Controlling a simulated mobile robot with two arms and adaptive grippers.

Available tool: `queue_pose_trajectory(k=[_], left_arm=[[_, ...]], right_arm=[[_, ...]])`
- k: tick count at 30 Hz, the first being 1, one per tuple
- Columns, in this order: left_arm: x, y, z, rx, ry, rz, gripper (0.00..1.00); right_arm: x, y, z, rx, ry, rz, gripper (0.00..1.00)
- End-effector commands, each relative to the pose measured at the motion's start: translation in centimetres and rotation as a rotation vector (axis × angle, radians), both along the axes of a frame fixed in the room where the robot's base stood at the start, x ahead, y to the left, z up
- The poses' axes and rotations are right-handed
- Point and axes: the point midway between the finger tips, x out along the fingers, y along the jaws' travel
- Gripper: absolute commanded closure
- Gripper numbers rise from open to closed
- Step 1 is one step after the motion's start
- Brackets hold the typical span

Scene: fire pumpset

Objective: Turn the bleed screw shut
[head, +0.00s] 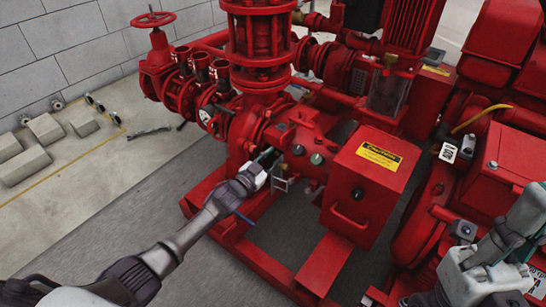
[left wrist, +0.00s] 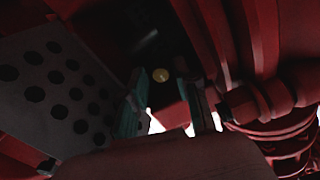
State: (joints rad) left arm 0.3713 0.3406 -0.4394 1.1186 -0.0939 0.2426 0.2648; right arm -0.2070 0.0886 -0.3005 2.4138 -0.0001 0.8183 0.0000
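My left gripper (head: 268,160) reaches in from the left to the side of the red pump casing (head: 248,130). In the left wrist view its two fingers (left wrist: 168,106) stand apart with a gap between them. A small round brass-coloured head (left wrist: 161,75), possibly the bleed screw, shows beyond the fingertips, between them in the picture. Nothing is visibly clamped, and I cannot tell whether a finger touches it. I cannot make out the screw in the head view, where the gripper covers that area. My right arm shows at the lower right; its finger opening is unclear.
A red box with a yellow warning label (head: 380,155) stands right of the left gripper. Flanged valves and a red handwheel (head: 153,19) are at the upper left. Red base rails (head: 325,265) run below. Concrete blocks (head: 45,128) lie on the floor at far left.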

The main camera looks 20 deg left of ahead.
Motion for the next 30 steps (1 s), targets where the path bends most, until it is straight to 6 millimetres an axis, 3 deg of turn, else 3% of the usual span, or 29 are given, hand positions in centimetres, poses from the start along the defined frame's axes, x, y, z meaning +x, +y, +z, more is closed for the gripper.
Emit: queue_pose_trajectory(k=[8,21,30], left_arm=[[-0.8,0.4,0.0,0.0,0.0,0.0,0.69],[-8.9,3.2,-0.1,0.001,0.002,0.0,0.69],[-11.3,4.1,0.0,-0.001,0.0,0.0,0.69]], right_arm=[[0.1,0.0,0.0,0.001,-0.001,-0.002,1.0],[0.0,0.0,0.1,0.002,0.0,-0.001,1.0],[0.0,0.0,0.1,0.002,0.0,-0.001,1.0]])
